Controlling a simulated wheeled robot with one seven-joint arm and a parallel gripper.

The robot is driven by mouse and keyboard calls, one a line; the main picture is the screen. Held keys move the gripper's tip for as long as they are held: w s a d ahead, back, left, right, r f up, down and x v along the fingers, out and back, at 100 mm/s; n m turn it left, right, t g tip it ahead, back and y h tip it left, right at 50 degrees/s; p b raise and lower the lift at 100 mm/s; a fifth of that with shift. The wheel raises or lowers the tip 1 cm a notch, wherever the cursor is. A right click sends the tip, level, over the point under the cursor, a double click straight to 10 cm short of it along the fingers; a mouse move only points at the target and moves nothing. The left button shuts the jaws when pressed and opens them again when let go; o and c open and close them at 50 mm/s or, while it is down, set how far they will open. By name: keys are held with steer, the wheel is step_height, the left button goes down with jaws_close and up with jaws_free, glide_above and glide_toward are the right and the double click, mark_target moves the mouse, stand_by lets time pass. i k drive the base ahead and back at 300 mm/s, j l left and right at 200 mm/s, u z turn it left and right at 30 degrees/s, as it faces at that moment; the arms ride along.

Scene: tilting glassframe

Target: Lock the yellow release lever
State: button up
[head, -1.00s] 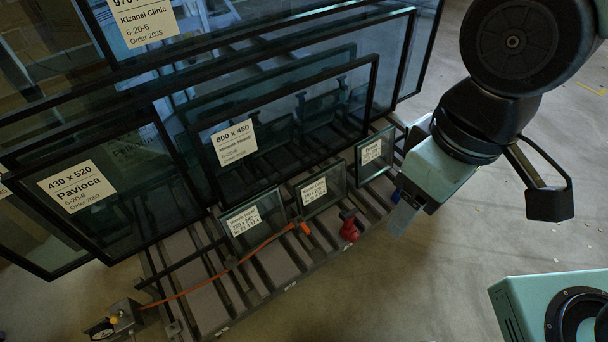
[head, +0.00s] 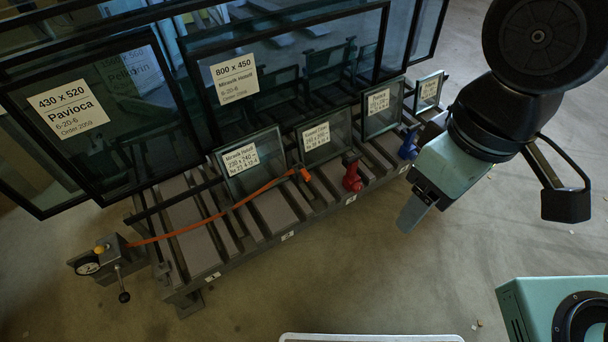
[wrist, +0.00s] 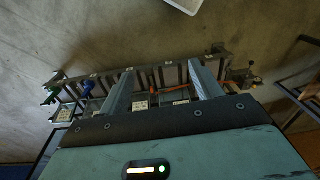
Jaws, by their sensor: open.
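A control box (head: 112,262) sits at the near left corner of the tilting glass rack (head: 262,240) in the head view. It carries a small yellow knob (head: 100,249) on top, a round gauge (head: 88,268) and a thin lever with a black ball (head: 124,296) hanging at its front. The yellow part is small, and I cannot tell its lock position. In the wrist view the box (wrist: 244,76) is at the rack's right end. My gripper (head: 410,216) is open and empty, right of the rack and far from the box; its two fingers also show in the wrist view (wrist: 160,68).
Dark framed glass panes (head: 110,115) and small labelled panes (head: 250,160) stand on the rack. An orange strap (head: 215,215), a red clamp (head: 352,174) and a blue clamp (head: 408,146) lie along it. A white-edged object (head: 370,337) is at the bottom.

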mark_target(99, 249)
steer(key=u, duration=2)
steer(key=i+j+u, duration=0.25)
steer(key=i+j, duration=0.3)
steer(key=i, duration=0.1)
